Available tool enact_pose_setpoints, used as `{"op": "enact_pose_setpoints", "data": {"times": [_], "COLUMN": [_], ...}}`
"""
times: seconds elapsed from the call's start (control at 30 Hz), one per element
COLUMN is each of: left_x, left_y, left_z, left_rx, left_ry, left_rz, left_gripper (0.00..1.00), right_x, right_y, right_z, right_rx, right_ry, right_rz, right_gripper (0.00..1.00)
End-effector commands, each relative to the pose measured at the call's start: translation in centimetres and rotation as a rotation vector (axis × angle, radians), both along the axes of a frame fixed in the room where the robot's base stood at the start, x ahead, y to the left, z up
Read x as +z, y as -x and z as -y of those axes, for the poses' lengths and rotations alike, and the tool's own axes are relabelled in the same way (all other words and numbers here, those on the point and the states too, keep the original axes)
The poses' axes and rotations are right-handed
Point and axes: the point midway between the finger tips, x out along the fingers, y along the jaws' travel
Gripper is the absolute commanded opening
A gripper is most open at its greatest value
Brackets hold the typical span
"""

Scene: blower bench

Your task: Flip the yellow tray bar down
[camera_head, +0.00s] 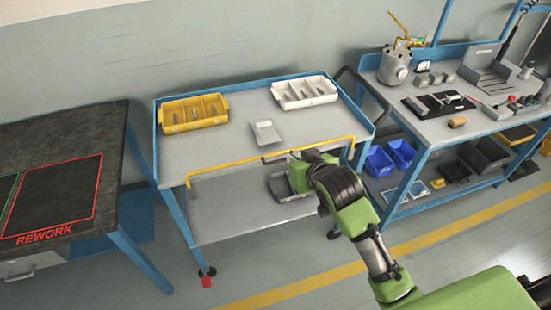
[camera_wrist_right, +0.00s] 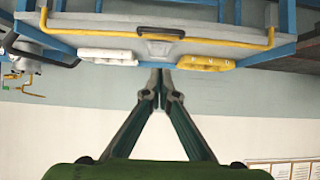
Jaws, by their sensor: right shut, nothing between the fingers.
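The yellow tray bar (camera_head: 230,168) runs along the front edge of the blue-framed cart (camera_head: 225,145), bent down at its left end. In the right wrist view, which is upside down, the bar (camera_wrist_right: 100,33) spans the top of the picture with a dark handle (camera_wrist_right: 160,33) near its middle. My right gripper (camera_head: 296,170) is at the cart's front, close to the bar's right half in the head view. In the right wrist view its fingertips (camera_wrist_right: 161,90) meet, with nothing between them. I cannot tell whether it touches the bar. My left gripper is out of view.
A yellow bin (camera_head: 194,113) and a white bin (camera_head: 305,92) stand at the back of the cart, with a small grey tray (camera_head: 265,133) between them. A dark rework table (camera_head: 60,180) is at left, and a tool bench (camera_head: 425,110) at right.

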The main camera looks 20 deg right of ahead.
Motion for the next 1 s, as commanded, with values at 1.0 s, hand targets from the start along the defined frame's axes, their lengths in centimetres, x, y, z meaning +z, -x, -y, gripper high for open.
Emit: {"op": "enact_pose_setpoints", "data": {"times": [1.0], "left_x": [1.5], "left_y": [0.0], "left_z": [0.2], "left_rx": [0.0], "left_ry": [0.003], "left_rz": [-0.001], "left_gripper": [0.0], "right_x": [-4.1], "right_y": [-6.9], "right_z": [-0.2], "right_rx": [-0.001], "right_ry": [0.0], "right_rz": [0.003], "right_gripper": [0.0]}}
